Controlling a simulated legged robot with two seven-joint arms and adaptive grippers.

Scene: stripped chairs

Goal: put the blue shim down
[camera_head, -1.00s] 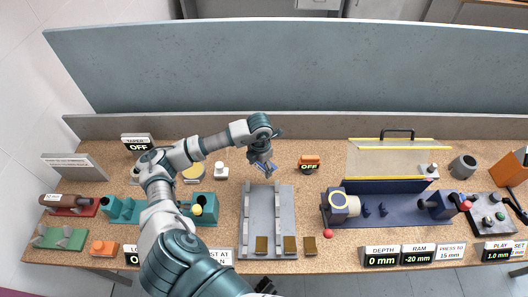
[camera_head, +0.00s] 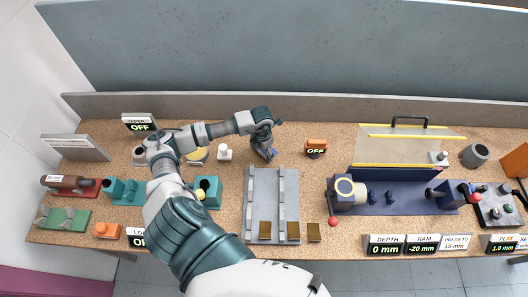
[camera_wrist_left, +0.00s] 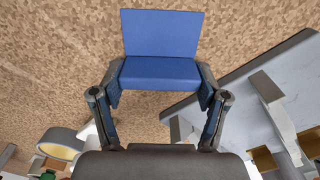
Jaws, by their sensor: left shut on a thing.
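My left gripper (camera_head: 265,153) is over the cork-coloured bench top, just behind the far end of the grey railed plate (camera_head: 261,205). It is shut on the blue shim, whose two flat faces meet at an angle. In the left wrist view the shim (camera_wrist_left: 162,34) sits between the two fingertips (camera_wrist_left: 160,78), with speckled bench top around it. I cannot tell whether the shim touches the bench. In the head view the shim is small and partly hidden by the gripper. My right gripper is not in view.
A dark blue press (camera_head: 400,197) with a clear yellow-edged guard is farther right. Bare bench lies between the gripper and the orange unit.

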